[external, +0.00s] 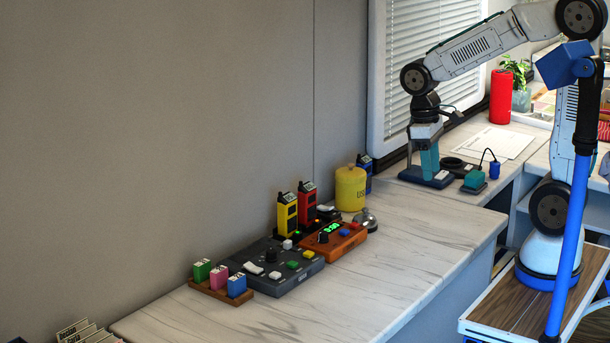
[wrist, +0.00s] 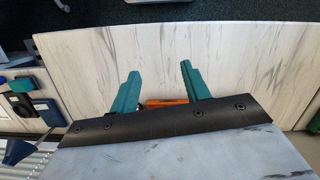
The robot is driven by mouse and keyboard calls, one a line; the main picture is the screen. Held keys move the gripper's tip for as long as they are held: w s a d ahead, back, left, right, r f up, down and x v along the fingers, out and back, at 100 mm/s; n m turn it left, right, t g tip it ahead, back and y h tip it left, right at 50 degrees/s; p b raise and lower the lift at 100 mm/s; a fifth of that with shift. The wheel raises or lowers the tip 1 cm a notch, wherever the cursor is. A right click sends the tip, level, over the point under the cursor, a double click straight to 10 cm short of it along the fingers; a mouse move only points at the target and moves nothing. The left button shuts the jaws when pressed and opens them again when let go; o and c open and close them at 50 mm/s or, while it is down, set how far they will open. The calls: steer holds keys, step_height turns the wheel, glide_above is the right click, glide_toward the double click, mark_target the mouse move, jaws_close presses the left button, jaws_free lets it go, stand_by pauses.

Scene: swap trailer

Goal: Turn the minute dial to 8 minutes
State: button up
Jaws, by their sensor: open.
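An orange timer box (external: 333,243) stands on the marbled worktop by the wall. It has a small black dial (external: 323,238), a green lit display (external: 331,228) and blue and red buttons. The digits are too small to read surely. My gripper (external: 428,165) points down, well to the right of and behind the timer, over the worktop's far part. In the wrist view its teal fingers (wrist: 160,68) are apart with nothing between the tips. An orange piece (wrist: 165,102) shows low between the fingers, mostly hidden by the black plate; I cannot tell what it is.
A grey control box (external: 272,266) with its own black knob is left of the timer. Yellow (external: 287,215) and red radios (external: 307,205) stand behind. A yellow canister (external: 350,189) and a silver bell (external: 366,219) are near its right. The worktop's front (external: 400,262) is clear.

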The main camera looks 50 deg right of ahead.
steer(key=w+a+f+n, duration=0.2)
steer(key=w+a+f, duration=0.1)
steer(key=w+f, duration=0.55)
steer(key=w+a+f+n, duration=0.25)
steer(key=w+f, duration=0.25)
steer(key=w, duration=0.6)
steer(key=n+t, duration=0.2)
glide_above(323, 232)
steer(key=shift+s+r, duration=0.1)
steer(key=shift+n, duration=0.25)
step_height(323, 232, down, 8)
steer(key=shift+r, duration=0.2)
steer(key=c, duration=1)
